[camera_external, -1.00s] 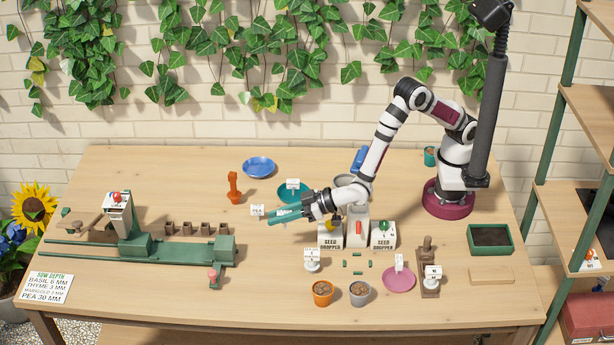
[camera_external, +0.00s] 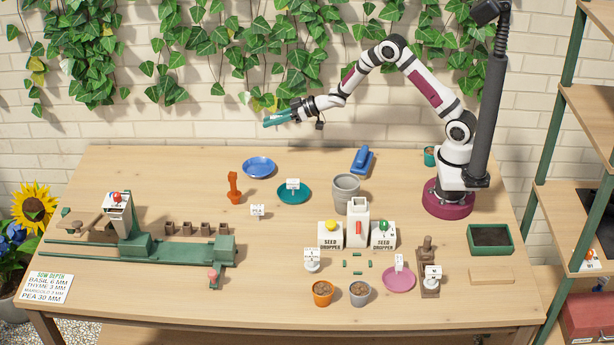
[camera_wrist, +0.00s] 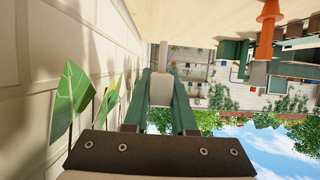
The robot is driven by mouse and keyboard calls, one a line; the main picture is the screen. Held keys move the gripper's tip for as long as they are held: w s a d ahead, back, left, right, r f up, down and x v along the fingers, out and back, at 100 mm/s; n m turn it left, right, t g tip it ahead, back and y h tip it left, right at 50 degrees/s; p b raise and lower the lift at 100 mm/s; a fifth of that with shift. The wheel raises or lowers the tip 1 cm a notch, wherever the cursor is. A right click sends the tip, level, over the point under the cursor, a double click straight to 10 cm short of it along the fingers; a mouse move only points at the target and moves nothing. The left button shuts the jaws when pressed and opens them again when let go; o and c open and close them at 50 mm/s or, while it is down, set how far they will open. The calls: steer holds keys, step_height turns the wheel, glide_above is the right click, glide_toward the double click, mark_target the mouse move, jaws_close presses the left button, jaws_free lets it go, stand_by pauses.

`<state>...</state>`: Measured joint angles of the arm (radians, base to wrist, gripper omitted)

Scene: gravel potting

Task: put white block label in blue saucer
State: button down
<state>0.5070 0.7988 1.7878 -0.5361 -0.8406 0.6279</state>
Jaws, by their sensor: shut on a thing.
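The blue saucer (camera_external: 259,168) lies empty at the back left of the table's middle. My gripper (camera_external: 272,120) is raised high above and behind it, in front of the brick wall. In the wrist view my gripper (camera_wrist: 162,100) is shut on a pale block (camera_wrist: 162,88) between its green fingers. The block is not clear in the external view, and no lettering shows on it. A white label marked PEA (camera_external: 257,210) stands on the table in front of the saucer. Another white label (camera_external: 293,184) stands at the teal saucer (camera_external: 294,196).
An orange tool (camera_external: 234,188) stands left of the blue saucer. A grey pot (camera_external: 346,190) and seed droppers (camera_external: 331,236) stand right of centre. A pink saucer (camera_external: 399,281) is at the front. Ivy (camera_external: 285,50) hangs on the wall near my gripper.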

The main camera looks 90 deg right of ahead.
steer(key=s+d, duration=0.1)
steer(key=d, duration=0.1)
glide_above(252, 170)
steer(key=f, duration=0.7)
steer(key=shift+s+d+f, duration=0.1)
steer(key=shift+s+d, duration=0.1)
steer(key=shift+w+a+f, duration=0.15)
steer(key=shift+f, duration=0.95)
steer(key=shift+w+a+f, duration=0.1)
steer(key=shift+f, duration=1)
steer(key=shift+f, duration=0.1)
steer(key=c, duration=0.7)
jaws_free()
steer(key=shift+c, duration=0.2)
